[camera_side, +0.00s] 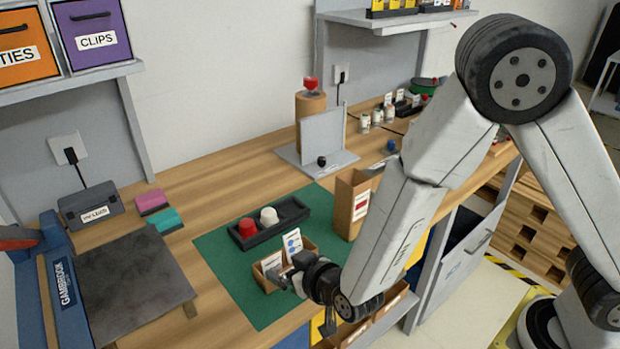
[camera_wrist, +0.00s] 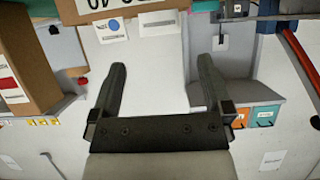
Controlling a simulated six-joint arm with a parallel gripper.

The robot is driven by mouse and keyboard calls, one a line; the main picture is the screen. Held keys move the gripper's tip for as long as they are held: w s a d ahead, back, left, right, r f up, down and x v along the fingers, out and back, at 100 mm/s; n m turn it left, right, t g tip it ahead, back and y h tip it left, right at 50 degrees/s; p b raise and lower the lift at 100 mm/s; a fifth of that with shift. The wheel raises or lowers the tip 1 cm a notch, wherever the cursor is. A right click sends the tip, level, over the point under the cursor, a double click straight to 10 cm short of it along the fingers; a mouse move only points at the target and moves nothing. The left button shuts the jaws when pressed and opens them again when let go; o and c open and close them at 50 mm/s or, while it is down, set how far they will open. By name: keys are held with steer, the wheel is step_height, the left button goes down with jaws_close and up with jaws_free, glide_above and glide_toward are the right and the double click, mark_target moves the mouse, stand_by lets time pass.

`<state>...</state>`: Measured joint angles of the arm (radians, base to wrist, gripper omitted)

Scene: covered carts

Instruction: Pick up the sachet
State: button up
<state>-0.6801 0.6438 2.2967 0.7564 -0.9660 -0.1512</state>
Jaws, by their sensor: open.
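A white sachet with blue marks (camera_side: 292,243) stands upright in a small open cardboard box (camera_side: 310,248) on the green mat. A second white packet (camera_side: 271,262) shows at the box's left end. My gripper (camera_side: 290,280) is at the near side of this box, partly hiding it; the side view does not show whether they touch. In the wrist view my gripper (camera_wrist: 161,64) is open, with nothing between its fingers. There a white packet with a blue dot (camera_wrist: 111,28) and another white packet (camera_wrist: 158,22) lie beyond the fingertips, near the top edge.
A black tray (camera_side: 295,212) with a red cap (camera_side: 247,228) and a white cap (camera_side: 269,216) lies behind the small box. A tall cardboard box (camera_side: 347,195) stands to the right. The green mat (camera_side: 222,262) is clear on its left side.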

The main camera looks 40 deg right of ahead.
mark_target(271, 256)
steer(key=shift+x, duration=3.9)
steer(key=c, duration=1.2)
steer(key=shift+r, duration=0.15)
steer(key=shift+r, duration=4.9)
